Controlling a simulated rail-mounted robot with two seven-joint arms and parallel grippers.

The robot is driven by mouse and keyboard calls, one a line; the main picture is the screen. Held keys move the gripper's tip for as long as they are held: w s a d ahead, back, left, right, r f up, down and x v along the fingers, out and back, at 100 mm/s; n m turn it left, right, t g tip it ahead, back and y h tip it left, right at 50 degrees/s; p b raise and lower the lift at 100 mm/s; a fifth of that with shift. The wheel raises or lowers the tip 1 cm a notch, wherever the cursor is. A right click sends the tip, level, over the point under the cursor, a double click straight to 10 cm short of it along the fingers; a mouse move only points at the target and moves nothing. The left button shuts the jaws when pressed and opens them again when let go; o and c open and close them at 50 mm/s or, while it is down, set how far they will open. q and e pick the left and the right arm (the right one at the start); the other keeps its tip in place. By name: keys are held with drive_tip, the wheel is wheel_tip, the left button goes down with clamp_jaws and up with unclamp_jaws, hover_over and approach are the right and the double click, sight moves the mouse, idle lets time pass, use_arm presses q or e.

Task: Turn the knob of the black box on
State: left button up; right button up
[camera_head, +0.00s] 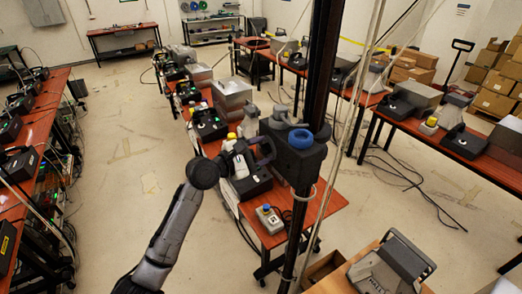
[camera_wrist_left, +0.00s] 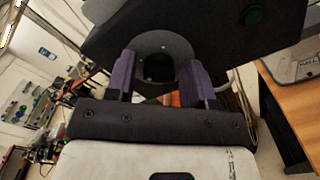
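A large black box (camera_head: 296,160) stands at the near end of the middle table, with a blue round part (camera_head: 300,138) on its top. My left gripper (camera_head: 264,150) is at the left side of this box. A dark round knob-like part (camera_wrist_left: 157,46) shows between and beyond the two purple-padded fingers (camera_wrist_left: 161,78). The fingers are apart, and I cannot tell whether they touch it. My right gripper is not in view.
A dark vertical post (camera_head: 316,95) stands in front of the black box. Open floor (camera_head: 130,160) lies to the left.

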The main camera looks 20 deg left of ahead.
use_arm(q)
drive_tip(key=c, duration=0.7)
drive_tip(key=shift+m, duration=0.7)
drive_tip(key=m+b, duration=0.2)
drive_tip(key=m, duration=0.3)
drive_tip(key=m+b, duration=0.3)
drive_tip(key=m, duration=0.3)
drive_tip(key=m+b, duration=0.3)
drive_tip(key=m, duration=0.2)
drive_tip(key=shift+f+m, duration=0.25)
drive_tip(key=shift+m, duration=0.05)
